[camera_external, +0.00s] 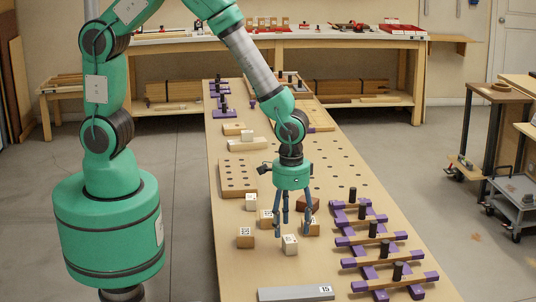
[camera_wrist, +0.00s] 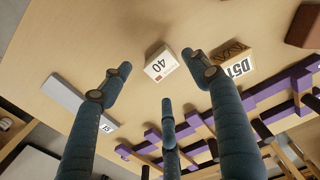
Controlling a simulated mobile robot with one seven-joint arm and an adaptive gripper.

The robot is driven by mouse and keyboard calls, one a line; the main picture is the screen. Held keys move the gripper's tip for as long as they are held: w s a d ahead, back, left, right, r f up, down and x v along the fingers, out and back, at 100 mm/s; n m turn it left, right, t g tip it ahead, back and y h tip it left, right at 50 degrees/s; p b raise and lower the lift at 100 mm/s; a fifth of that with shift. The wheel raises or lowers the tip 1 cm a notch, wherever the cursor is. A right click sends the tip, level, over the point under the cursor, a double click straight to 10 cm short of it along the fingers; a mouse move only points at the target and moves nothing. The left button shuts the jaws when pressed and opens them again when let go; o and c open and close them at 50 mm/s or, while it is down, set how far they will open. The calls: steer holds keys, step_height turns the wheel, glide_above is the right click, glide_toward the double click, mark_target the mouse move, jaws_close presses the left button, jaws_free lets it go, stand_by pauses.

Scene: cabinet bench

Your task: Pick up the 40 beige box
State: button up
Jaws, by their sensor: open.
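The beige box marked 40 (camera_wrist: 160,66) lies on the bench top in the wrist view, its label and a small red mark facing up. In the external view it appears to be the pale box (camera_external: 290,245) near the front of the bench. My gripper (camera_external: 292,230) points down just behind and above that box, its three fingers spread and empty. In the wrist view, the fingertips of my gripper (camera_wrist: 158,76) spread around and below the box in the picture. I cannot tell the exact gap.
A wooden box marked D51 (camera_wrist: 236,66) sits close to the right fingertip. A grey bar marked 15 (camera_external: 296,293) lies at the near edge. Purple-and-wood racks (camera_external: 380,240) with black pegs fill the right side. Other small boxes (camera_external: 246,238) stand left of my gripper.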

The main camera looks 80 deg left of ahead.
mark_target(290, 238)
steer(key=shift+f, duration=0.2)
steer(key=shift+a+f+b, duration=0.1)
steer(key=shift+f+b, duration=0.7)
steer(key=shift+f, duration=1.75)
steer(key=c, duration=1.5)
